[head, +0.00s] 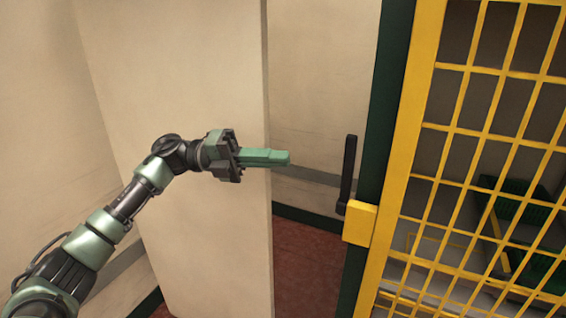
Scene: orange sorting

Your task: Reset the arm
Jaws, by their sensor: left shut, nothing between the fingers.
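My left arm reaches in from the lower left of the head view. Its gripper (288,158) is shut and empty, with the green fingers together and pointing right. It is in front of the edge of a pale wall, apart from the black door handle (348,172) to its right. My right arm and gripper are not in view.
A yellow mesh door (396,160) with a yellow latch block (359,224) fills the right side. Green crates (520,200) show behind the mesh. A pale wall block (190,80) stands behind my left arm. Reddish floor (305,265) shows between wall and door.

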